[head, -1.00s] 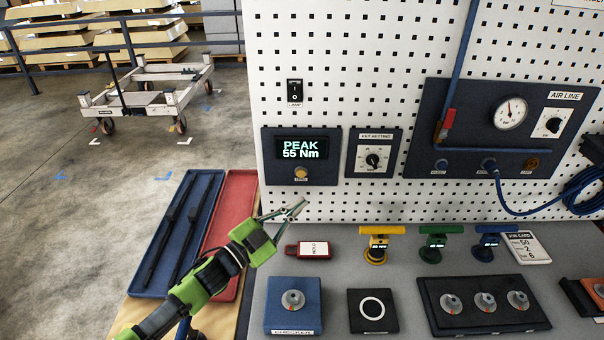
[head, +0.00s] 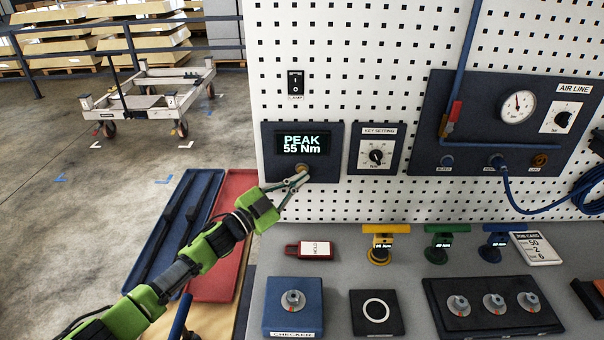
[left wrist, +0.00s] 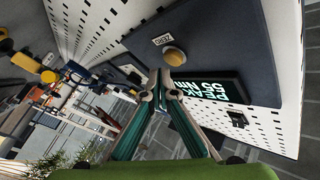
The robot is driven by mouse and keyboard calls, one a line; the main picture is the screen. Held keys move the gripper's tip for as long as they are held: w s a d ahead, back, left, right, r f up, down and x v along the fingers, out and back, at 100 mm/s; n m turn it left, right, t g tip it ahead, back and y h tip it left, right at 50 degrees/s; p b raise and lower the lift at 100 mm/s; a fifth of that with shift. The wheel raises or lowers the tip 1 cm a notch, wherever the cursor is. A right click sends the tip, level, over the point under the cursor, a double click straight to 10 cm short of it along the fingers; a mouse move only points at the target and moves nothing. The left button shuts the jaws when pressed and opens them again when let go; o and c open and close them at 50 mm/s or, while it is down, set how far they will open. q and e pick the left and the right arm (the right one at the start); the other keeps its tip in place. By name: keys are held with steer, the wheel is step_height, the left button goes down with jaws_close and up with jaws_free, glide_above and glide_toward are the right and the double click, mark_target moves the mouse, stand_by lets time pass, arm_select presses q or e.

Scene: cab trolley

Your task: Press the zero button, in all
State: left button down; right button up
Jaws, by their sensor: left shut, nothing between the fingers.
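The zero button (head: 301,168) is a small round yellowish knob on a dark panel, below a display (head: 303,144) that reads "PEAK 55 Nm". My left gripper (head: 304,177) is shut and empty, with its fingertips right at the button and partly covering it in the head view. In the left wrist view the button (left wrist: 174,57), labelled ZERO, shows just beyond the closed fingertips (left wrist: 161,78). I cannot tell whether the tips touch it. The display (left wrist: 215,90) also shows there. My right gripper is not in view.
A key setting dial panel (head: 376,149) is right of the display and a rocker switch (head: 295,82) above it. Below are a red tag (head: 309,250), a blue checker block (head: 293,307) and coloured-handled tools (head: 380,245). The air line panel (head: 505,120) is at right.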

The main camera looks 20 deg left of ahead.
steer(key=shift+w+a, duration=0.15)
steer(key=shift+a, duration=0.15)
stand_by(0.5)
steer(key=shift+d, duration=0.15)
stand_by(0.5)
arm_select(q)
steer(key=shift+w, duration=0.15)
steer(key=shift+w+a, duration=0.15)
steer(key=shift+w, duration=0.15)
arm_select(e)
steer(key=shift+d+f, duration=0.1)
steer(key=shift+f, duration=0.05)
arm_select(q)
steer(key=shift+w+a+b, duration=0.15)
steer(key=shift+w+b, duration=0.3)
steer(key=shift+w, duration=0.05)
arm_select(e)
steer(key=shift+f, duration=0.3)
arm_select(q)
steer(key=shift+s, duration=0.1)
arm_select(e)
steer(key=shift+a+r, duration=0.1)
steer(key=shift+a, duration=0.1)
arm_select(q)
steer(key=shift+s+d+p, duration=0.25)
steer(key=shift+s+p, duration=0.3)
steer(key=shift+s, duration=0.3)
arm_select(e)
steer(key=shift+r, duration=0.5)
